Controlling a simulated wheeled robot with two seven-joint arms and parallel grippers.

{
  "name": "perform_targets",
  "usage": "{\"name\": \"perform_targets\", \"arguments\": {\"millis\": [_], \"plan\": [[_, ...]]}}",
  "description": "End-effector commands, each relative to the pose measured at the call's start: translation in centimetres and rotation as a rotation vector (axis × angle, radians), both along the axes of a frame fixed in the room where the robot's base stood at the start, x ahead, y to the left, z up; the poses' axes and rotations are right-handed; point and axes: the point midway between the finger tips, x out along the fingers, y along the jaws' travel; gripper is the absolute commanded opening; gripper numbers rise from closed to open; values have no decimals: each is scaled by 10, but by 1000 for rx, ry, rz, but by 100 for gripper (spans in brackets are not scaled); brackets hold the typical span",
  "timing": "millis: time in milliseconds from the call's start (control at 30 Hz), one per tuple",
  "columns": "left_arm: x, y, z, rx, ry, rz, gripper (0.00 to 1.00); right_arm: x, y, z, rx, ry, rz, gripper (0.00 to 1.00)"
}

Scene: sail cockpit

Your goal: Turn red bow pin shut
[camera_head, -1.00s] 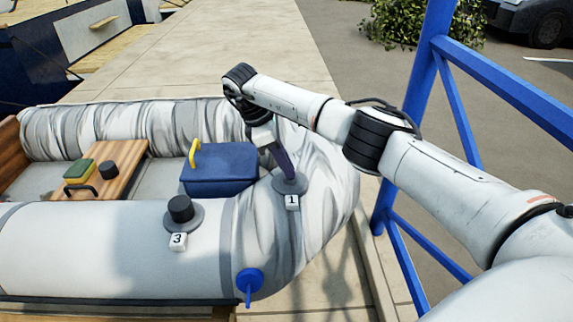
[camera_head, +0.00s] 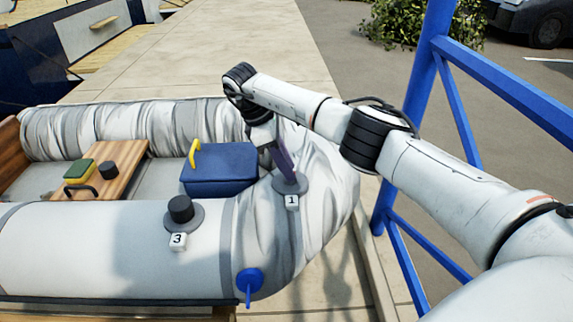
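My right gripper (camera_head: 284,164) reaches down to the round grey fitting (camera_head: 290,186) beside the tag marked 1 (camera_head: 291,201), on the bow end of the grey inflatable boat (camera_head: 100,245). Its dark purple fingers point down at the fitting, and it covers whatever stands on top. No red pin shows in the view. I cannot tell whether the fingers are open or shut, or touching the fitting. My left gripper is not in view.
A black cap (camera_head: 181,208) stands by the tag marked 3 (camera_head: 178,240). A blue box (camera_head: 220,168) with a yellow handle sits inside the boat. A blue valve-like part (camera_head: 249,280) is on the near side. Blue railing (camera_head: 424,90) stands at the right.

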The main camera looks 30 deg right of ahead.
Motion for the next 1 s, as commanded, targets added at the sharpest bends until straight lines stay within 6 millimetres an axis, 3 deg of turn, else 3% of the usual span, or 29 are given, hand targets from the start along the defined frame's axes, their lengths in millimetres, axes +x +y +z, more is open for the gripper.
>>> {"name": "perform_targets", "arguments": {"millis": [167,600,1000], "plan": [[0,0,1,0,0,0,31,3,4,12,0,-2,1,25],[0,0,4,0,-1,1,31,19,30,85,0,-2,-1,25],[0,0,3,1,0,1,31,21,33,96,0,0,0,25]]}}
